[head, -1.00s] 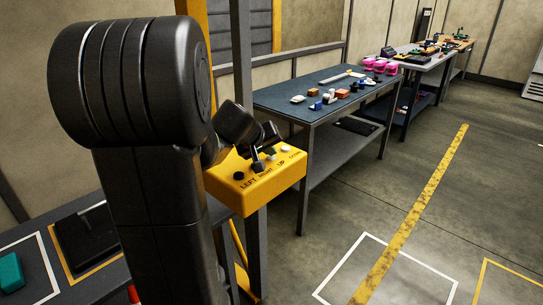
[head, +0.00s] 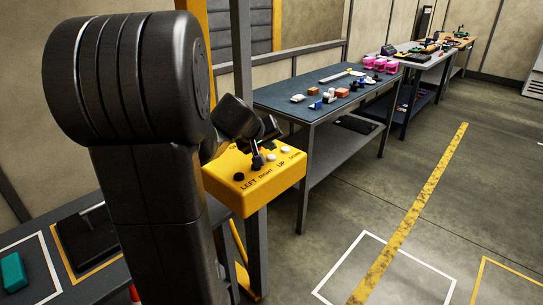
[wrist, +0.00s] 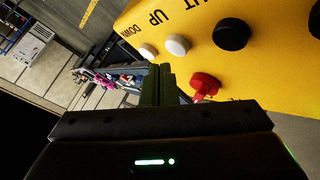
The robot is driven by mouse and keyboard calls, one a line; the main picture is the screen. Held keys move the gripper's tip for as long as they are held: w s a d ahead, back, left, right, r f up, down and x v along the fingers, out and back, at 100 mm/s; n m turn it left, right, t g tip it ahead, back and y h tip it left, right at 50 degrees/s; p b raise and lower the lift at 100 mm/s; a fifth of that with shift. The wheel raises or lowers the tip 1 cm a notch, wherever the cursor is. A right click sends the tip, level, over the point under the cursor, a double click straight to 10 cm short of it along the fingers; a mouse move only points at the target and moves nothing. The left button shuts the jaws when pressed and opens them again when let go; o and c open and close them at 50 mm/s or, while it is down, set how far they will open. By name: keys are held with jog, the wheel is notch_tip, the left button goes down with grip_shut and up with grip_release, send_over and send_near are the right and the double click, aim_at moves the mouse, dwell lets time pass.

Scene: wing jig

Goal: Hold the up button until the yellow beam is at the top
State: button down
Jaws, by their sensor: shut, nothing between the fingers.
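The yellow control box (head: 235,197) stands right of my arm in the head view, labelled LEFT, RIGHT, UP and DOWN. The up button (wrist: 178,45) is white and sits beside the white down button (wrist: 148,50) in the wrist view. My gripper (wrist: 159,70) is shut and empty, its fingertips appearing just below the up button in the wrist view. In the head view my gripper (head: 258,162) is over the box top; whether it touches a button I cannot tell. I cannot make out the yellow beam's height.
A blue-topped table (head: 290,97) with small parts stands behind the box. Open floor (head: 330,220) lies to the right.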

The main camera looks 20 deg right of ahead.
aim_at(269, 158)
jog(key=shift+r+p, duration=1.6)
jog(key=shift+r, duration=0.8)
